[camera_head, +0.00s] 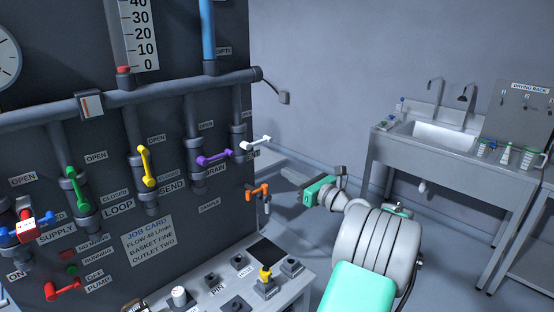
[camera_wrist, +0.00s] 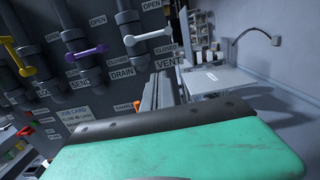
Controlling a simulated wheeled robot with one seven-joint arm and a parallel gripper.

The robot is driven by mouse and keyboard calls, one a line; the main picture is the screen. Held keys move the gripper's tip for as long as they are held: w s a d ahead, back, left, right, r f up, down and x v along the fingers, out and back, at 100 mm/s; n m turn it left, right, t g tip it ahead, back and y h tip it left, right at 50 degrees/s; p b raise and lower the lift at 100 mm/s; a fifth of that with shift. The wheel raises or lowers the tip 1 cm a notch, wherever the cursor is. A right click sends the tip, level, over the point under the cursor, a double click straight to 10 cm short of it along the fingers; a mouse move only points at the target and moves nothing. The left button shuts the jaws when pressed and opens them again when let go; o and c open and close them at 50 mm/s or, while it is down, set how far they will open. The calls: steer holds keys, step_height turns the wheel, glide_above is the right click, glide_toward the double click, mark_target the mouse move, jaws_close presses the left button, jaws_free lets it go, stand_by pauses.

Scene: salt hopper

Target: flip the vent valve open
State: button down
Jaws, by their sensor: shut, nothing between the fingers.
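The vent valve's white handle (camera_head: 255,143) sits on the rightmost vertical pipe of the dark panel. It lies crosswise to the pipe. In the wrist view the white handle (camera_wrist: 147,36) is near the top centre, with the OPEN label (camera_wrist: 152,4) above it and the CLOSED label (camera_wrist: 165,48) by its right end. The VENT label (camera_wrist: 167,62) is below. My gripper (camera_head: 288,174) is shut and empty, to the right of the handle and lower in the head view, apart from it. In the wrist view my green gripper housing fills the bottom and partly hides the fingers.
The purple drain handle (camera_head: 214,159) is also crosswise, left of the white one. The yellow (camera_head: 147,166) and green (camera_head: 76,187) handles lie along their pipes. An orange tap (camera_head: 258,191) juts out below.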

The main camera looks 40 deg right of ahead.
mark_target(256, 142)
steer(key=w+r+p, duration=0.3)
steer(key=w+r, duration=0.1)
steer(key=w, duration=0.6)
steer(key=shift+a+r+p, duration=0.15)
steer(key=shift+p, duration=0.15)
steer(key=shift+r+n, duration=0.25)
steer(key=shift+n, duration=0.65)
